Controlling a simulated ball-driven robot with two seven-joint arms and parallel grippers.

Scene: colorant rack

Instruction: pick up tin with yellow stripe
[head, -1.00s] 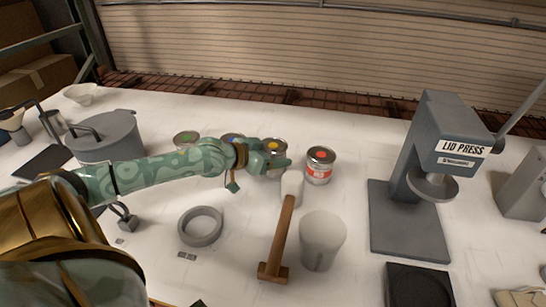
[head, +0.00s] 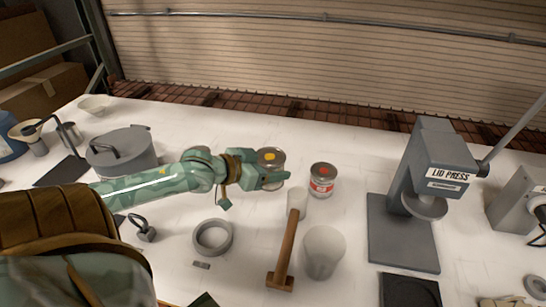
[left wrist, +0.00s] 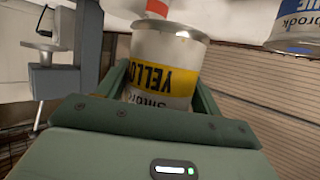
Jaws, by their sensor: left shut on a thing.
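The tin with the yellow stripe (left wrist: 165,72) is between the fingers of my left gripper (head: 267,177), which is shut on it. The left wrist view shows the tin upside down, with its yellow band and lettering. In the head view its top with a yellow dot (head: 271,155) shows, and the gripper and arm hide its lower part. It appears raised above the neighbouring tins. My right gripper is not in view.
A red-labelled tin (head: 322,180) stands to the right; a blue-labelled tin (left wrist: 298,28) shows in the wrist view. A hammer (head: 284,250), cup (head: 323,252), grey ring (head: 212,238) and lid press (head: 425,190) stand nearby. A lidded pot (head: 122,157) is at left.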

